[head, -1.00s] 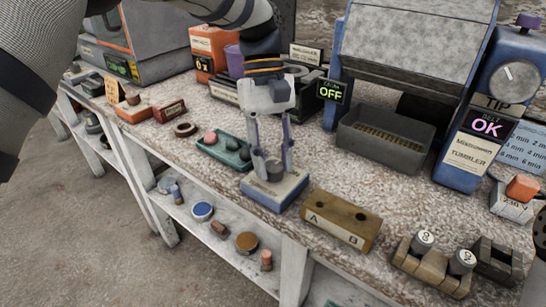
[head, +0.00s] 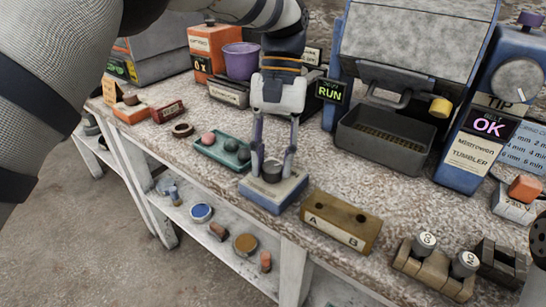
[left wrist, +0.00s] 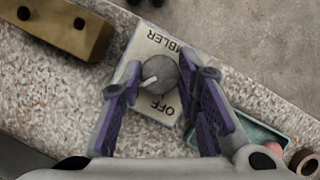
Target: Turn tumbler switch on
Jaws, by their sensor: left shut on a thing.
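The tumbler switch is a small blue box (head: 258,196) with a cream top and a dark round knob (head: 272,171), at the front of the table in the head view. In the left wrist view its cream plate (left wrist: 150,45) reads "TUMBLER" and "OFF", and the grey knob (left wrist: 162,76) has a white pointer aimed left, away from the OFF label. My left gripper (head: 272,168) comes down from above, shut on the knob with a finger on each side. The tumbler machine's small display (head: 329,91) reads RUN.
A wooden A/B block (head: 341,222) stands right of the switch. A green tray of balls (head: 207,153) is behind left. A grey bin (head: 385,140) sits below the machine, whose yellow-ended handle (head: 440,107) shows. A screen (head: 489,125) reads OK.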

